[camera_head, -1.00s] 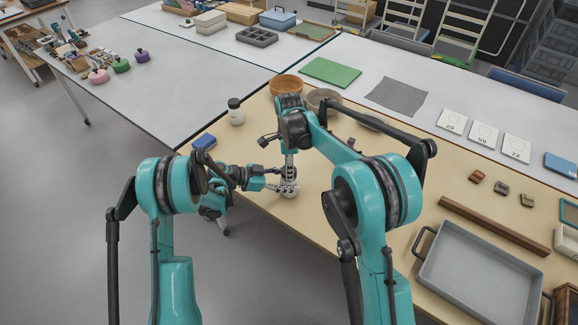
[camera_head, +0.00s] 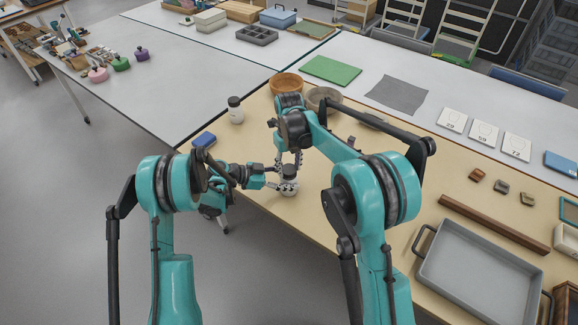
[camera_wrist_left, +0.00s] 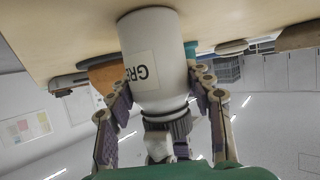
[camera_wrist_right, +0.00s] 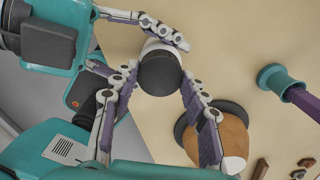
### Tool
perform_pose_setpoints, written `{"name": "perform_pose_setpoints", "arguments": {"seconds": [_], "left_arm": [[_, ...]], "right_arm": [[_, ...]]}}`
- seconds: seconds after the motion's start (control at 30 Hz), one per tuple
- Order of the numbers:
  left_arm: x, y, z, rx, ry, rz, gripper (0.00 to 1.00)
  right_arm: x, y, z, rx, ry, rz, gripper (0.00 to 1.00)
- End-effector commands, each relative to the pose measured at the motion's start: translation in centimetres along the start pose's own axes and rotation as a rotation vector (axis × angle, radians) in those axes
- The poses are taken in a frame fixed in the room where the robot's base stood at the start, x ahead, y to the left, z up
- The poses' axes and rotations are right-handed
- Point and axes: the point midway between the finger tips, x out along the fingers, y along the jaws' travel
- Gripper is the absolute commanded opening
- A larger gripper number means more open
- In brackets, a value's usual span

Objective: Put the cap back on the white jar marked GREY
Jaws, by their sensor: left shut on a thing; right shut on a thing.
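The white jar (camera_head: 289,188) stands upright on the near edge of the tan table. In the left wrist view, which is upside down, the jar (camera_wrist_left: 156,55) shows a label reading "GRE", cut off at its side. My left gripper (camera_head: 272,180) is shut on the jar's body from the left. A dark round cap (camera_wrist_right: 160,75) sits at the jar's mouth, in line with it. My right gripper (camera_wrist_right: 160,90) is shut on the cap from above, one finger on each side. I cannot tell whether the cap is fully seated.
Another white jar with a black cap (camera_head: 236,112) stands at the table's left edge, near a blue block (camera_head: 203,141). A grey tray (camera_head: 480,285) is at right.

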Motion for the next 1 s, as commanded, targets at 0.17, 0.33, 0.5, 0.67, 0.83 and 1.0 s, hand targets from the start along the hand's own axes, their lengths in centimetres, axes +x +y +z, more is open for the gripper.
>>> {"name": "perform_pose_setpoints", "arguments": {"seconds": [0.17,0.33,0.5,0.67,0.83,1.0], "left_arm": [[0.0,0.0,0.0,0.000,-0.001,0.000,0.00],[0.0,0.0,0.0,0.000,-0.001,0.000,0.00],[0.0,0.0,0.0,0.000,-0.001,0.000,0.00],[0.0,0.0,0.0,0.000,-0.001,0.000,0.00],[0.0,0.0,0.0,0.000,-0.001,0.000,0.00],[0.0,0.0,0.0,0.000,-0.001,0.000,0.00]], "right_arm": [[0.0,0.0,0.0,-0.002,0.000,0.000,0.29],[0.0,0.0,0.0,-0.003,0.000,0.000,0.65],[0.0,0.0,0.0,-0.004,0.000,0.000,0.65],[-0.9,0.0,0.0,-0.004,0.000,0.000,0.65],[-3.3,0.0,0.0,-0.004,0.000,0.000,0.65],[-4.5,0.0,0.0,-0.004,0.000,0.000,0.65]]}}
